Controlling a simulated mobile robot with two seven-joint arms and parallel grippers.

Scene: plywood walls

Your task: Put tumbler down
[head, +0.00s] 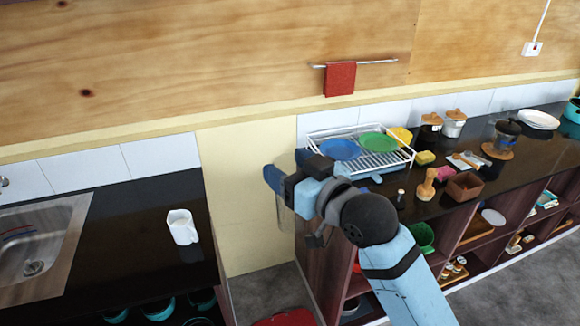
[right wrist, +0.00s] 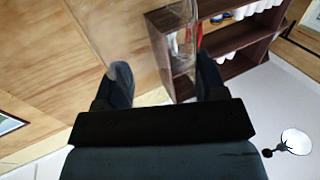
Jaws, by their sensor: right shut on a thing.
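My right gripper (head: 286,170) is shut on a clear glass tumbler (head: 285,214). The tumbler is see-through and hard to make out against the cream wall. It is held in the air over the gap between the two dark counters. In the right wrist view the two fingers of the gripper (right wrist: 164,80) stand apart, with the faint clear tumbler (right wrist: 178,50) between them. My left gripper is out of view.
The left counter (head: 110,240) has a sink (head: 40,245) and a white mug (head: 182,227); bare room surrounds the mug. The right counter holds a dish rack (head: 378,160) with plates, jars (head: 453,124), a wooden box (head: 464,186) and small items. Open shelves lie below.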

